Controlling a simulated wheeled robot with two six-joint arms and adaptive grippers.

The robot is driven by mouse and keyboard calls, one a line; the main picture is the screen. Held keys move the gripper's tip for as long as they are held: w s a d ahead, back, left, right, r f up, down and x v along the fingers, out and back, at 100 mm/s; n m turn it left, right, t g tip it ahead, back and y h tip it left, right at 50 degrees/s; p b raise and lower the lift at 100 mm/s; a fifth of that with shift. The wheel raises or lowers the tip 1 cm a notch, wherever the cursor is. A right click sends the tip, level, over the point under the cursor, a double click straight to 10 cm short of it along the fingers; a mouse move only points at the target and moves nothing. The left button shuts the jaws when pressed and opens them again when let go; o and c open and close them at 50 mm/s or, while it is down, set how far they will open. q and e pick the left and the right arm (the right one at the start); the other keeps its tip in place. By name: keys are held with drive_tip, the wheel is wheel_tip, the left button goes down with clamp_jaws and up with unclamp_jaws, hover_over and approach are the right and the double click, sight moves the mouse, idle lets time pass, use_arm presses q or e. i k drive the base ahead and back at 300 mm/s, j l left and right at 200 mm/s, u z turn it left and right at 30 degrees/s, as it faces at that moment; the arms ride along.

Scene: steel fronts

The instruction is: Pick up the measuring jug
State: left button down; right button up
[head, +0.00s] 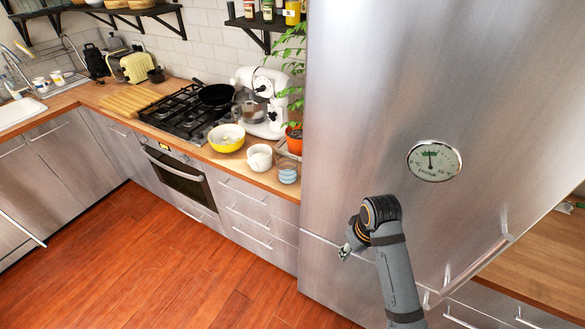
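A white jug-like vessel (259,157), which may be the measuring jug, stands upright on the wooden counter near its front edge. It is between a yellow bowl (227,138) and a small blue-grey striped cup (288,170). I see no measuring marks on it at this size. My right gripper (345,252) is in front of the steel fridge, below and to the right of the jug and well apart from it. It is small and partly hidden by my wrist, so its opening is unclear. My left gripper is out of view.
The tall steel fridge (390,90) borders the counter on the right. A potted plant (294,138) and a white stand mixer (262,100) stand behind the jug. A gas hob (185,112) with a black pan is to the left. The wooden floor (150,260) is clear.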

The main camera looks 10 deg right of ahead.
sight(287, 162)
drive_tip(key=i+j+z, duration=0.15)
drive_tip(key=z, duration=0.2)
drive_tip(key=i+j+z, duration=0.1)
drive_tip(key=z, duration=0.25)
drive_tip(key=j+z, duration=0.25)
drive_tip(key=z, duration=0.15)
drive_tip(key=i+j+z, duration=0.1)
drive_tip(key=j, duration=0.55)
drive_tip(key=i+j+z, duration=0.1)
drive_tip(key=j, duration=0.6)
drive_tip(key=i+j+z, duration=0.1)
drive_tip(key=i+j, duration=0.15)
drive_tip(key=j, duration=0.4)
drive_tip(key=j+z, duration=0.1)
drive_tip(key=j, duration=0.6)
drive_tip(key=i, duration=0.55)
